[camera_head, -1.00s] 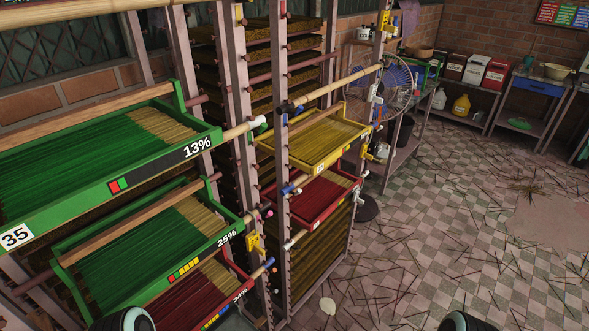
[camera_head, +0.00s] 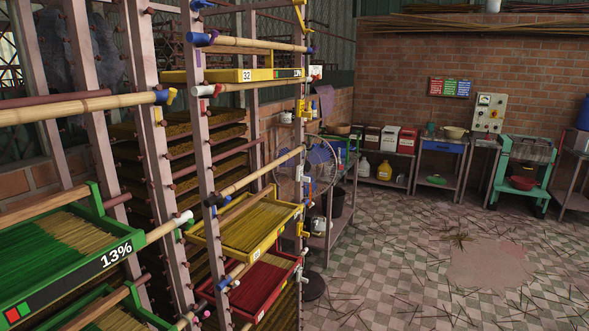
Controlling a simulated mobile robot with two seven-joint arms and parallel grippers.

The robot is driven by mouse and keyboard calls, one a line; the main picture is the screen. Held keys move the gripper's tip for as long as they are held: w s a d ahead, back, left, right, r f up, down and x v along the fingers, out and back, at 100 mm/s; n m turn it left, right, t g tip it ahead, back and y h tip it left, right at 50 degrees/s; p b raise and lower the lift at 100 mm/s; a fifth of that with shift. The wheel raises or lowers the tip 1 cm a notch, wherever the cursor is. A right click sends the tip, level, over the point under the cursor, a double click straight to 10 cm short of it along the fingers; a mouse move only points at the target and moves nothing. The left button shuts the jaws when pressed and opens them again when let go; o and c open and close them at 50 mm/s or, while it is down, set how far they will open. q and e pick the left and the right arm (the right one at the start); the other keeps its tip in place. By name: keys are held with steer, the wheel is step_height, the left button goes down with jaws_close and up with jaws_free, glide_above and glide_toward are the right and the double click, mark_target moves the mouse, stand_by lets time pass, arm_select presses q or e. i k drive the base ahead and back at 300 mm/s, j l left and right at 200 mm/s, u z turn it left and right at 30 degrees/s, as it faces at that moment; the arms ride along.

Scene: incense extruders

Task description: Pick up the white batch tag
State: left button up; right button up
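No white batch tag can be made out for certain. A small white piece (camera_head: 315,72) shows at the right end of the upper yellow tray (camera_head: 215,77), too small to tell what it is. That tray also carries a small plate marked 32 (camera_head: 246,75). Neither of my grippers is in view.
A rack on the left holds a green tray (camera_head: 75,272) marked 13%, a lower yellow tray (camera_head: 232,252) and a red tray (camera_head: 262,312). Bamboo poles (camera_head: 262,178) jut from it. Shelves and a blue fan (camera_head: 322,160) stand behind. The tiled floor (camera_head: 400,235) at right is open, with scattered sticks.

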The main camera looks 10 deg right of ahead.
mark_target(299, 177)
steer(key=i+l+u, duration=0.1)
steer(key=i+l, duration=0.15)
steer(key=i+l+u, duration=0.15)
steer(key=l, duration=0.2)
steer(key=i+l+u, duration=0.1)
steer(key=i+l, duration=0.15)
steer(key=i+l+u, duration=0.1)
steer(key=l, duration=0.35)
steer(key=i+l+u, duration=0.1)
steer(key=i+l, duration=0.2)
steer(key=i+l+u, duration=0.15)
steer(key=l, duration=0.3)
steer(key=i+l+u, duration=0.1)
steer(key=l, duration=0.3)
steer(key=i, duration=0.05)
